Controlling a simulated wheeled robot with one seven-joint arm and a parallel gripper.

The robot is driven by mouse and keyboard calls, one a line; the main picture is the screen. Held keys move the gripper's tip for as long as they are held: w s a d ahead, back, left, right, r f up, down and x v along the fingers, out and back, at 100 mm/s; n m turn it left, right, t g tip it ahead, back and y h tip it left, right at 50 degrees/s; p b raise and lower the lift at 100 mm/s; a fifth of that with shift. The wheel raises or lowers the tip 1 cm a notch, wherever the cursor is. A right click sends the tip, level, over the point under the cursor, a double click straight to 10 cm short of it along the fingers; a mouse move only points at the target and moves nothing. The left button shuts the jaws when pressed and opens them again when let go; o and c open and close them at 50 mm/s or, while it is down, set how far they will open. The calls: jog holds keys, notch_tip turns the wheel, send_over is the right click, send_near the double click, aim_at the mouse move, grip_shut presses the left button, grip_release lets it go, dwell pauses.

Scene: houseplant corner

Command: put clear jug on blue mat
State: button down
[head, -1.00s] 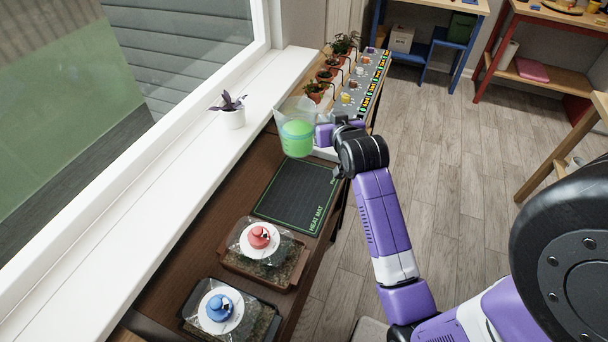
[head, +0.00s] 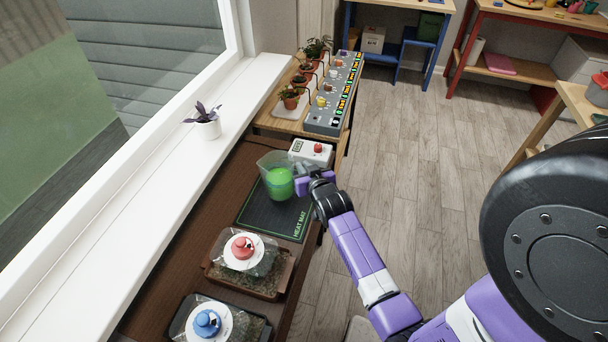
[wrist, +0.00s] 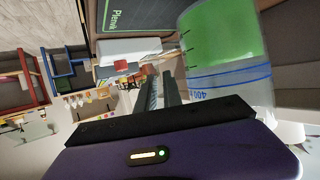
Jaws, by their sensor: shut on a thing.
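The clear jug (head: 279,182) holds bright green liquid. In the wrist view it (wrist: 222,50) is at the upper right, with blue marks on its wall. My gripper (head: 305,181) is shut on the jug at its right side; the exact grip is partly hidden. In the wrist view, the two dark fingers (wrist: 160,92) are beside the jug. A dark mat (head: 262,221) with a green border and the words HEAT MAT lies on the brown bench; no mat looks blue. The jug appears over the mat's far part. I cannot tell whether it touches.
A white box with a red button (head: 314,152) stands just behind the jug. Beyond it are a grey control panel (head: 325,120) and potted plants (head: 290,98). Covered trays with a red knob (head: 243,247) and a blue knob (head: 207,323) are nearer. The mat's near part is bare.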

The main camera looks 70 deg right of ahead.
jog(key=shift+f, duration=1.55)
jog(key=shift+f, duration=0.1)
jog(key=c, duration=1.9)
grip_release()
jog(key=shift+f, duration=0.2)
jog(key=shift+c, duration=0.2)
jog(key=o, duration=0.4)
jog(key=shift+o, duration=0.2)
jog(key=shift+r, duration=0.1)
